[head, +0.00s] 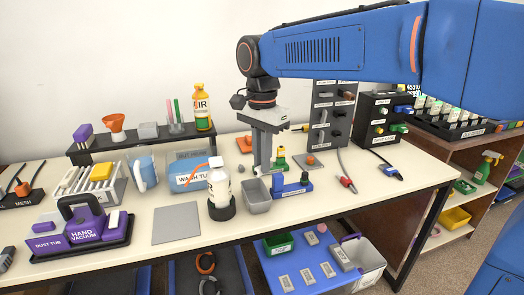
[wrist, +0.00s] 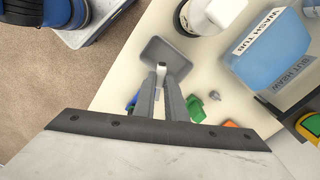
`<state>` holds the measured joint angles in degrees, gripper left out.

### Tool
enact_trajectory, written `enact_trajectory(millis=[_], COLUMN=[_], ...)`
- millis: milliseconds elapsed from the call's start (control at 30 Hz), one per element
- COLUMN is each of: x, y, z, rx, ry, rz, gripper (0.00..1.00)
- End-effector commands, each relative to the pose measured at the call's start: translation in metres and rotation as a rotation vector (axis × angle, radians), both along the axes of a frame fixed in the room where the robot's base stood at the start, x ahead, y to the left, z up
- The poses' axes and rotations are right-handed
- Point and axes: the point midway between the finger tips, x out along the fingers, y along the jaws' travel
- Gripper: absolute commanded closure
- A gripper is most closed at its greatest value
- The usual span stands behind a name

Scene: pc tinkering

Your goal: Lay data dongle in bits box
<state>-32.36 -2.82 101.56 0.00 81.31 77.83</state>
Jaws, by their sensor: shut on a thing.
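My gripper (head: 262,168) points down over the white table, just behind and above a small open grey box, which I take for the bits box (head: 257,203). In the wrist view my gripper (wrist: 161,72) is shut on a small pale silver piece, the data dongle (wrist: 161,66). The dongle shows between the fingertips, against the grey box (wrist: 181,60). It looks held above the box, but its exact height over the rim is hard to tell. In the head view the fingers hide most of the dongle. No label on the box is readable.
A white bottle in a black holder (head: 220,208) stands left of the box, and a blue block-like device (head: 293,187) right of it. The blue wash tub (head: 188,178) is behind left. A grey mat (head: 176,224) lies at front left. The table's front edge is near the box.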

Motion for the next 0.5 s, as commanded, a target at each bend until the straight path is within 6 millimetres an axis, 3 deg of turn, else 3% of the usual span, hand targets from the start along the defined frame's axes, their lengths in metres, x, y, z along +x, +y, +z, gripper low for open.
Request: enact_trajectory(millis=[433,467,500], x=[0.0001,0.0001,0.0001], y=[0.0001,0.0001,0.0001], z=[-0.0070,-0.0069,-0.0069], rx=[0.000,0.000,0.000], ry=[0.000,0.000,0.000], rz=[0.000,0.000,0.000], gripper=[1.00,0.82,0.72])
